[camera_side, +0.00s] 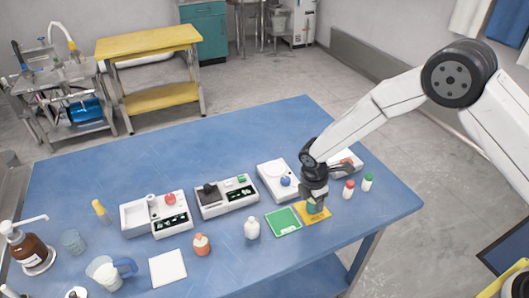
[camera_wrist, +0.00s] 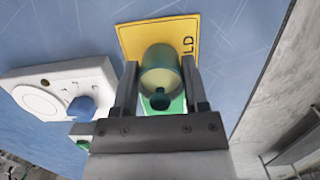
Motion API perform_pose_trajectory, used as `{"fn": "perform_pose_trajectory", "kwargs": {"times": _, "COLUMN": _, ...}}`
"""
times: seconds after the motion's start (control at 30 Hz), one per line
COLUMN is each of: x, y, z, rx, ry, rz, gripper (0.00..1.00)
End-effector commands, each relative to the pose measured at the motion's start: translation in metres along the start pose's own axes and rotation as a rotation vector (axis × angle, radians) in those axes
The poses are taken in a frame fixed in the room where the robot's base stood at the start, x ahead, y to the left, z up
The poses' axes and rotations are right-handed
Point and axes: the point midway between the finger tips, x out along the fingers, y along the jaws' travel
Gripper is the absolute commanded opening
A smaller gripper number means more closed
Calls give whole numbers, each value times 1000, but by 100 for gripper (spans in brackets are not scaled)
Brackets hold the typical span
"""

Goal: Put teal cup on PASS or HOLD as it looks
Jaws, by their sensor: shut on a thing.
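The teal cup (camera_side: 311,208) is between the fingers of my gripper (camera_side: 314,196), which is shut on it. In the wrist view the cup (camera_wrist: 161,68) looks see-through and greenish, with a small dark teal round part at its near end. It is over the yellow card (camera_side: 325,215), whose letters "LD" show in the wrist view (camera_wrist: 190,32). I cannot tell whether the cup touches the card. The green card (camera_side: 283,222) lies flat just left of the yellow one, with nothing on it.
A white device with a blue knob (camera_side: 277,180) stands behind the cards. Red-capped (camera_side: 348,189) and green-capped (camera_side: 367,182) bottles stand to the right. A white jar (camera_side: 252,228) and an orange-brown bottle (camera_side: 202,244) stand left. The table's front right is clear.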

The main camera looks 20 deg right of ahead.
Motion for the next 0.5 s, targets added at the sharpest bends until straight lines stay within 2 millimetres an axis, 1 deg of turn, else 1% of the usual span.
{"fn": "perform_pose_trajectory", "kwargs": {"times": 0.23, "x": 3, "y": 0, "z": 0, "rx": 0, "ry": 0, "rz": 0, "gripper": 0}}
{"fn": "perform_pose_trajectory", "kwargs": {"times": 0.27, "x": 3, "y": 0, "z": 0, "rx": 0, "ry": 0, "rz": 1, "gripper": 60}}
{"fn": "perform_pose_trajectory", "kwargs": {"times": 0.3, "x": 3, "y": 0, "z": 0, "rx": 0, "ry": 0, "rz": 1, "gripper": 73}}
{"fn": "perform_pose_trajectory", "kwargs": {"times": 0.37, "x": 3, "y": 0, "z": 0, "rx": 0, "ry": 0, "rz": 1, "gripper": 92}}
{"fn": "perform_pose_trajectory", "kwargs": {"times": 0.5, "x": 3, "y": 0, "z": 0, "rx": 0, "ry": 0, "rz": 0, "gripper": 92}}
